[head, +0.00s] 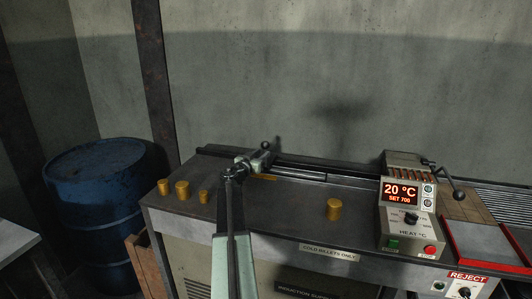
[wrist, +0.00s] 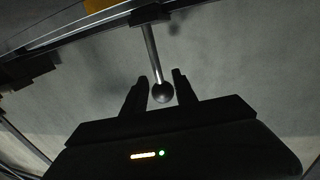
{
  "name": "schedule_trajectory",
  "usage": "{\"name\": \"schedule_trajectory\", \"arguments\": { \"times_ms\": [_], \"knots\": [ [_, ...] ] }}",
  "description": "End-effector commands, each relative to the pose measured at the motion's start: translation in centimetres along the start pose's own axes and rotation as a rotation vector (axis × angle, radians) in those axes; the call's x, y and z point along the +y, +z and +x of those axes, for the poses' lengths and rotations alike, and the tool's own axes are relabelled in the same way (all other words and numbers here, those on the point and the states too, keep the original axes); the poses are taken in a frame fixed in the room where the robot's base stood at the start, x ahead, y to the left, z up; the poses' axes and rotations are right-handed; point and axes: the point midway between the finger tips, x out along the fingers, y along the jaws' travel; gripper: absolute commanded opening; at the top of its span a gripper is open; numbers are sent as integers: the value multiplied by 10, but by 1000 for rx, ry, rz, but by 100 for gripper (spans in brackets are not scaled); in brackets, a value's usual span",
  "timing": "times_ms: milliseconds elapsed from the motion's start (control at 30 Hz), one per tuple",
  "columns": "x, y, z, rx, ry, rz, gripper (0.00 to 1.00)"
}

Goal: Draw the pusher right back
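In the head view my gripper (head: 240,169) is beside the pusher, partly covering the rail.
Several brass billets (head: 182,190) stand on the bench's left end, and one (head: 334,208) stands right of centre. A heater box (head: 408,205) reading 20 °C and a red-edged reject tray (head: 484,244) are at the right. A blue drum (head: 97,190) stands left of the bench.

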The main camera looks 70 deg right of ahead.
Motion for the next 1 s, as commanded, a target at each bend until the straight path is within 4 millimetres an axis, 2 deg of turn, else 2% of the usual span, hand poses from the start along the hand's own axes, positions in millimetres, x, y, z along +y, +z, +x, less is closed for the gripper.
{"name": "schedule_trajectory", "arguments": {
  "times_ms": [33,100,200,433,467,567,1000],
  "knots": [
    [0,0,14,0,3,0,34],
    [0,0,26,0,3,0,34],
    [0,0,36,0,1,0,34],
    [2,0,37,0,2,0,34],
    [2,0,37,0,2,0,28],
    [2,0,37,0,3,0,1],
    [3,-1,38,1,3,-2,0]
  ]
}}
